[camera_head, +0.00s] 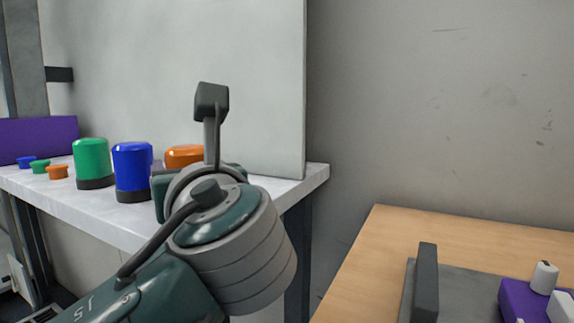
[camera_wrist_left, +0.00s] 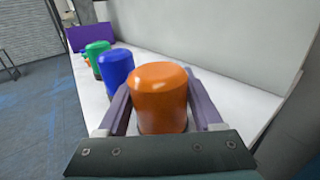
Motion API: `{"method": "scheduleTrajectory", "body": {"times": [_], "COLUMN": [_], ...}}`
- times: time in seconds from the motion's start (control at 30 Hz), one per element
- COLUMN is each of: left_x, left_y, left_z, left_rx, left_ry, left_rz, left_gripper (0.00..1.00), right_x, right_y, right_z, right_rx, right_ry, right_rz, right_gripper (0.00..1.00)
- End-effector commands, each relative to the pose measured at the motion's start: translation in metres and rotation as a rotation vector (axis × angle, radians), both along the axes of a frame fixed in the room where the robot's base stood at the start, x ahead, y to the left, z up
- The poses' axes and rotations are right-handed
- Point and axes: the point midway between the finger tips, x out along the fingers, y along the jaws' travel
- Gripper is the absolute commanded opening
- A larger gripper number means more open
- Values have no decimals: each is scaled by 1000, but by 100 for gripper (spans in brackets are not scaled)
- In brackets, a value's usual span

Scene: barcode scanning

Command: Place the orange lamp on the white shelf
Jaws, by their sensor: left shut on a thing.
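The orange lamp (camera_wrist_left: 160,95) is a domed cylinder between the two fingers of my left gripper (camera_wrist_left: 162,110), which is shut on it. In the head view only the top of the orange lamp (camera_head: 184,154) shows behind my left arm; its base is hidden. The lamp is over or on the white shelf (camera_head: 100,209), near its right end; I cannot tell whether its base touches the surface. A blue lamp (camera_head: 132,167) and a green lamp (camera_head: 92,160) stand upright to its left. My right gripper is not in view.
Small blue, green and orange pieces (camera_head: 57,172) lie at the shelf's left, before a purple bin (camera_head: 40,140). A white panel (camera_head: 180,70) backs the shelf. A wooden table (camera_head: 390,235) at right carries a grey mat and a purple box (camera_head: 522,302). The shelf's right end is clear.

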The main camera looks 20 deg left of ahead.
Motion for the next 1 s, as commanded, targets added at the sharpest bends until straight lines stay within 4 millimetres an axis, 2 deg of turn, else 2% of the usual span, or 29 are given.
{"method": "scheduleTrajectory", "body": {"times": [0.03, 0.07, 0.13, 0.17, 0.47, 0.53, 1.0], "left_x": [0, 0, 0, 0, 0, -5, -66], "left_y": [0, 0, 0, 0, -1, -7, -80], "left_z": [-2, -2, -2, -2, 2, 1, 1], "left_rx": [1, 0, 0, 0, -1, -2, -2], "left_ry": [2, 1, 1, 1, -1, 2, 4], "left_rz": [0, 0, 0, 0, 0, -2, -1], "left_gripper": [7, 70, 78, 80, 80, 80, 80], "right_x": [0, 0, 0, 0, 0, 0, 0], "right_y": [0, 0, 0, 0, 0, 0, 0], "right_z": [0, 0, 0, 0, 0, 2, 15], "right_rx": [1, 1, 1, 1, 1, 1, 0], "right_ry": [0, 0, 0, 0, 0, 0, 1], "right_rz": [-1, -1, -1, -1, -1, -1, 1], "right_gripper": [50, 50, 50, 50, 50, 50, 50]}}
